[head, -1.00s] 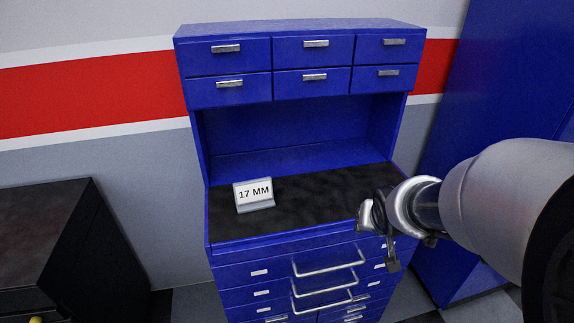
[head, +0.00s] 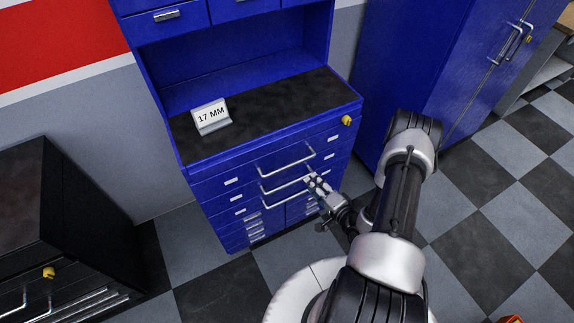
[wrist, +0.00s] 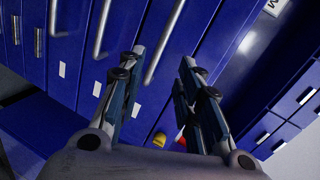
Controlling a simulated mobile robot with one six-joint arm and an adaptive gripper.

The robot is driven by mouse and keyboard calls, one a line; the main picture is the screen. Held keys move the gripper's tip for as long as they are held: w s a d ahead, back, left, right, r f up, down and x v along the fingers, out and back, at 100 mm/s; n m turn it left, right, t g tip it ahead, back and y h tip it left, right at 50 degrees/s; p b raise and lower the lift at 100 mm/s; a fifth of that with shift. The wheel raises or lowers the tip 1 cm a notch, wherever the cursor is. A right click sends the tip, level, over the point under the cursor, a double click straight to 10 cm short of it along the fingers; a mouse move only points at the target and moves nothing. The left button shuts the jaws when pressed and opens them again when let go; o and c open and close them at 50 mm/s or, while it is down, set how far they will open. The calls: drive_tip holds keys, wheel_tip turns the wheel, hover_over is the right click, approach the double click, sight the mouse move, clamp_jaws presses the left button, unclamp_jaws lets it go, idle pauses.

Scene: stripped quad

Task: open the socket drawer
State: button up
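The blue tool cabinet (head: 240,165) has several drawers below its black worktop, and their fronts look shut. Its upper drawers have long silver bar handles: a top one (head: 286,163), a middle one (head: 283,185) and a lower one (head: 285,199). The drawer labels are too small to read, so I cannot tell which is the socket drawer. My gripper (head: 314,182) is at the right end of the middle and lower handles. In the wrist view my gripper (wrist: 162,65) is open and empty, with a bar handle (wrist: 166,38) appearing between its fingers; contact is unclear.
A "17 MM" sign (head: 211,116) stands on the worktop (head: 270,105). A yellow padlock-like item (head: 347,120) is at the cabinet's upper right. A black cabinet (head: 75,225) stands at left, a tall blue locker (head: 430,70) at right. Checkered floor (head: 500,210) is open at right.

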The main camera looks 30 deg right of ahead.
sight(290, 165)
drive_tip(key=w+a+f, duration=0.1)
drive_tip(key=w, duration=0.3)
drive_tip(key=w+f+m+b, duration=0.1)
drive_tip(key=w, duration=0.4)
drive_tip(key=w+a+f+m+t+b, duration=0.1)
drive_tip(key=w+f, duration=0.1)
drive_tip(key=w, duration=0.3)
drive_tip(key=shift+a, duration=0.35)
drive_tip(key=shift+c, duration=0.3)
clamp_jaws()
